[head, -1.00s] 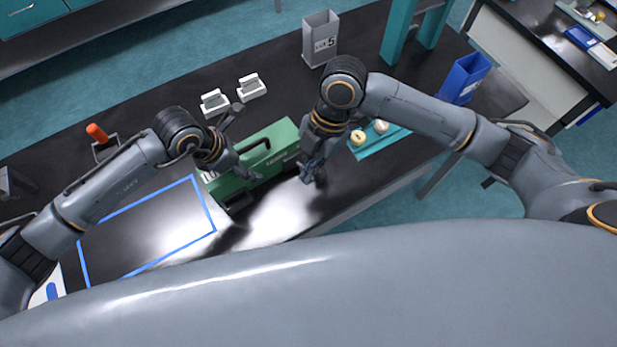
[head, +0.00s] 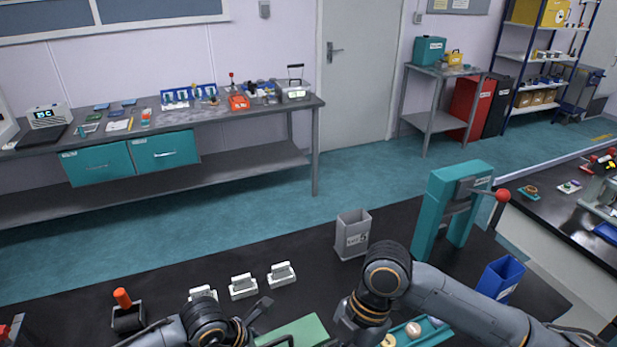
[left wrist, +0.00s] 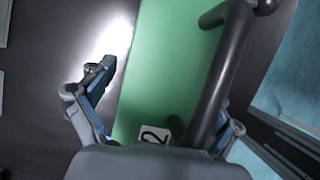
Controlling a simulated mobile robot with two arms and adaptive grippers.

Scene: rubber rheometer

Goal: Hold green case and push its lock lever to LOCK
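The green case (head: 298,332) shows only its top edge at the bottom of the head view, between my two arms. In the left wrist view, its green face (left wrist: 165,65), black handle (left wrist: 222,75) and a white label reading 2 (left wrist: 154,133) show. My left gripper (left wrist: 165,95) is open, its fingers spread across the case; the handle partly covers the right finger. I cannot tell whether they touch the case. My right gripper (head: 345,325) is at the right end of the case, mostly cut off by the frame. The lock lever is not visible.
A grey bin (head: 352,236) stands behind the case, with small white holders (head: 243,286) to its left. A teal press stand (head: 450,210) with a red-knobbed lever and a blue bin (head: 502,278) are at right. An orange-handled tool (head: 122,298) is at left.

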